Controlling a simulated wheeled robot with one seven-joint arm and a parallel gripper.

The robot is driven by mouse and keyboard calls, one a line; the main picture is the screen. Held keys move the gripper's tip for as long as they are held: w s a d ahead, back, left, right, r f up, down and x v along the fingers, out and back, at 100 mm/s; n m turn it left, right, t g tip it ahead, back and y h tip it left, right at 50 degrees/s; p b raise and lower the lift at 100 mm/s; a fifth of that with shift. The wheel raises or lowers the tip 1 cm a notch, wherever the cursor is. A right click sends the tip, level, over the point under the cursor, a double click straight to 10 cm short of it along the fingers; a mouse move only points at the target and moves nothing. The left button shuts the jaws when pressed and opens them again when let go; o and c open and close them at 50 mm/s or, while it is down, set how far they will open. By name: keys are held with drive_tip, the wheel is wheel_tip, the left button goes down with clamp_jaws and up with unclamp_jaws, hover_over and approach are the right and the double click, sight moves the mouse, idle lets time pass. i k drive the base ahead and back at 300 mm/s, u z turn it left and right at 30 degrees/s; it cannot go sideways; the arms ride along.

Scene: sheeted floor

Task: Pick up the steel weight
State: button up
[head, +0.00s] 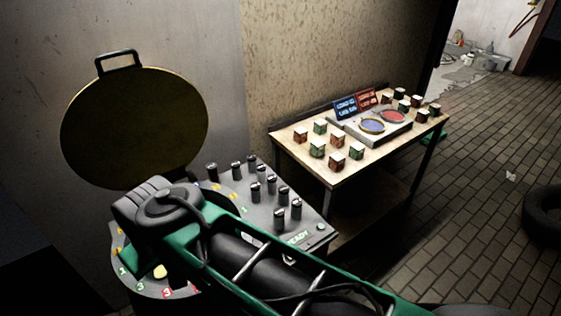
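Several small dark cylinders with pale bands stand on a grey panel (300,236) marked "READY", among them one near its front (279,219) and one at its back (211,172). I cannot tell whether any of them is the steel weight. My green and black arm crosses the foreground from lower right to left and covers part of the panel. My gripper does not show.
A round dark-yellow disc with a black handle (134,128) stands upright behind my arm. A wooden table (310,176) bears several small cubes (336,161) and a grey device with blue and red discs (372,126).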

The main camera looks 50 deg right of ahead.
sight(261, 167)
drive_tip(key=z, duration=1.5)
